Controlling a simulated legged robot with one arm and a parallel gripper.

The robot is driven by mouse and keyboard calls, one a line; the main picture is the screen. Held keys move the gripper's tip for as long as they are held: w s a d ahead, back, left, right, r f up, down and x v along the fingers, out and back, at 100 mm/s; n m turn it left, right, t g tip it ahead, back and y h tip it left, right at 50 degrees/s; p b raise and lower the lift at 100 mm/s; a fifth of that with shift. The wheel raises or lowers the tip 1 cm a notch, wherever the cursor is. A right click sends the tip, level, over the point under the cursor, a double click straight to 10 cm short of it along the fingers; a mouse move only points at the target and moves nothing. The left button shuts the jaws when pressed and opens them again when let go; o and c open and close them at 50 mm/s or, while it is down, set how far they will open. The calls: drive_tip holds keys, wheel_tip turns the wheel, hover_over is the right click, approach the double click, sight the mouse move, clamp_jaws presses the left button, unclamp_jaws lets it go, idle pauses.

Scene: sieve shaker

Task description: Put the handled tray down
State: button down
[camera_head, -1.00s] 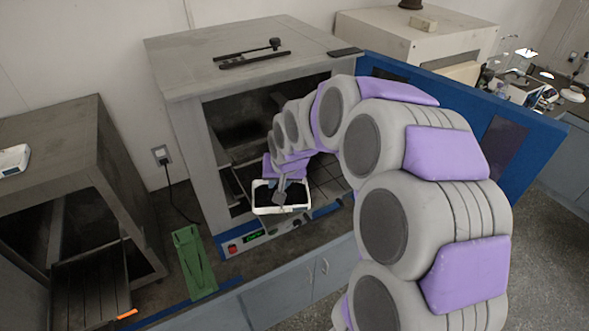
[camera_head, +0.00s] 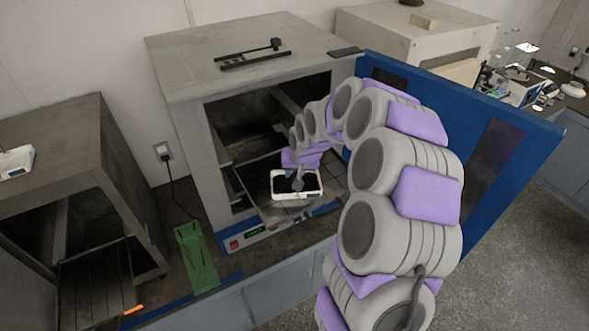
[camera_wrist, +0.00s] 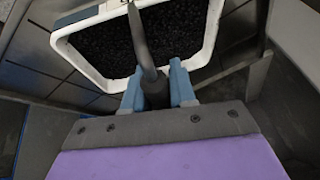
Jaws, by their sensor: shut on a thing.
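The handled tray is a white-rimmed tray (camera_head: 297,195) filled with dark granules, at the open front of the grey oven-like cabinet (camera_head: 185,110). In the wrist view the tray (camera_wrist: 92,70) shows its dark contents and a grey handle (camera_wrist: 143,45) rising toward me. My gripper (camera_head: 297,184) is shut on the handle. In the wrist view my blue-grey fingers (camera_wrist: 157,88) close around it. The tray is over or on a pulled-out rack (camera_head: 268,212); I cannot tell whether it touches.
The cabinet's blue door (camera_head: 470,140) stands open at right. A second open cabinet (camera_head: 60,130) is at left. A green object (camera_head: 195,258) lies on the counter before the gap between them. A black handle fixture (camera_head: 250,55) lies on the cabinet top.

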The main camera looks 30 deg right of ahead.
drive_tip(key=shift+a, duration=0.6)
drive_tip(key=c, duration=1.2)
unclamp_jaws()
drive_tip(key=shift+a, duration=0.4)
drive_tip(key=shift+o, duration=1.4)
drive_tip(key=shift+d, duration=0.6)
drive_tip(key=shift+d+r, duration=0.2)
drive_tip(key=shift+d, duration=0.05)
drive_tip(key=v, duration=0.3)
drive_tip(key=b+v, duration=0.1)
drive_tip(key=v, duration=0.3)
drive_tip(key=a+v, duration=0.1)
drive_tip(key=v, duration=0.2)
drive_tip(key=shift+s+r+b, duration=0.15)
drive_tip(key=shift+r+b, duration=0.05)
drive_tip(key=shift+b, duration=0.2)
drive_tip(key=s+a+r+n+g, duration=0.2)
drive_tip(key=s+a+n+g, duration=0.1)
drive_tip(key=s+a, duration=1)
drive_tip(key=s+a+f+g, duration=0.1)
drive_tip(key=s, duration=1)
drive_tip(key=s+a+f+n+g, duration=0.1)
drive_tip(key=s+a+f+g, duration=0.1)
drive_tip(key=s, duration=0.9)
drive_tip(key=shift+s+f+n+g, duration=0.3)
drive_tip(key=shift+s, duration=0.05)
